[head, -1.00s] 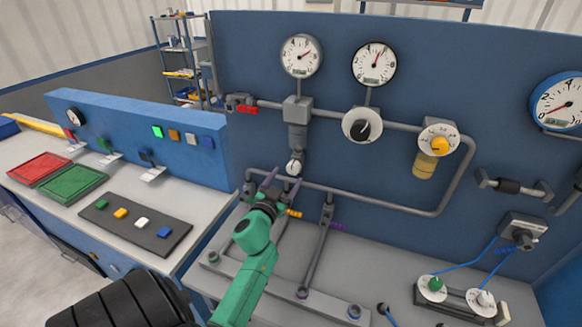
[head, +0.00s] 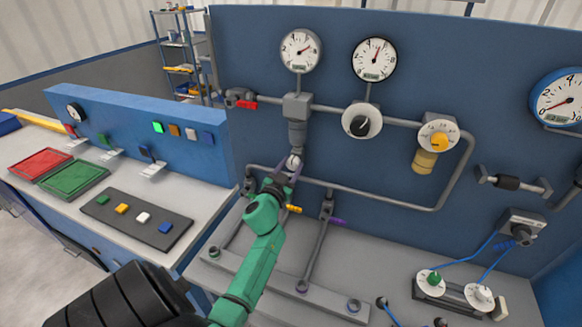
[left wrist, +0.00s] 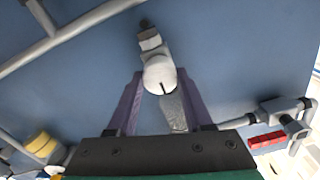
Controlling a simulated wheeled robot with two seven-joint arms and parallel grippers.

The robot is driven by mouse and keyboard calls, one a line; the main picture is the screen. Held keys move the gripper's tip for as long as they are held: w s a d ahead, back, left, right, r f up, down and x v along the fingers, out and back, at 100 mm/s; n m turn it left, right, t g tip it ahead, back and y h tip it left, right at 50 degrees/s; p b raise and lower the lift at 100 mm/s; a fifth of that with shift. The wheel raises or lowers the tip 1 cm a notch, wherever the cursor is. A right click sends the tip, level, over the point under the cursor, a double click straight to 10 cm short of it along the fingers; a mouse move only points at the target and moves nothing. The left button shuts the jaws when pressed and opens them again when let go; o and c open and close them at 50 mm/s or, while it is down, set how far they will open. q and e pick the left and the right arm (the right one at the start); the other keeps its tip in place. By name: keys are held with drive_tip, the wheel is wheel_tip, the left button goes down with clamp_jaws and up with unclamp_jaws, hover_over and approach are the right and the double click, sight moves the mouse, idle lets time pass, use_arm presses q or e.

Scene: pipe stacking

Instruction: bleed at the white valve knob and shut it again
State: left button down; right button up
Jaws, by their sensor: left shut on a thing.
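The white valve knob (head: 293,162) sits at the bottom of a grey vertical fitting (head: 298,133) on the blue panel. My left gripper (head: 290,172) reaches it from below and is shut on it. The fingers hide part of the knob's sides in the head view. My right gripper is not in view.
A grey pipe (head: 380,200) runs across the panel just behind my gripper. Two gauges (head: 300,50) (head: 374,59), a black knob (head: 361,122) and a yellow knob (head: 438,140) are above and right. A red-handled valve (head: 245,104) is at upper left. Pipe stands rise from the bench below.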

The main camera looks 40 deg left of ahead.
use_arm(q)
drive_tip(key=shift+m, duration=0.3)
drive_tip(key=m+b, duration=0.1)
drive_tip(key=m, duration=0.1)
drive_tip(key=shift+f+m, duration=0.15)
drive_tip(key=shift+m, duration=0.25)
drive_tip(key=m+b, duration=0.2)
drive_tip(key=m, duration=0.3)
drive_tip(key=m+b, duration=0.1)
drive_tip(key=m, duration=0.3)
drive_tip(key=shift+d+m, duration=0.1)
drive_tip(key=shift+m, duration=0.3)
drive_tip(key=m, duration=0.4)
drive_tip(key=shift+b, duration=0.4)
drive_tip(key=shift+m, duration=0.4)
drive_tip(key=shift+c, duration=1.5)
unclamp_jaws()
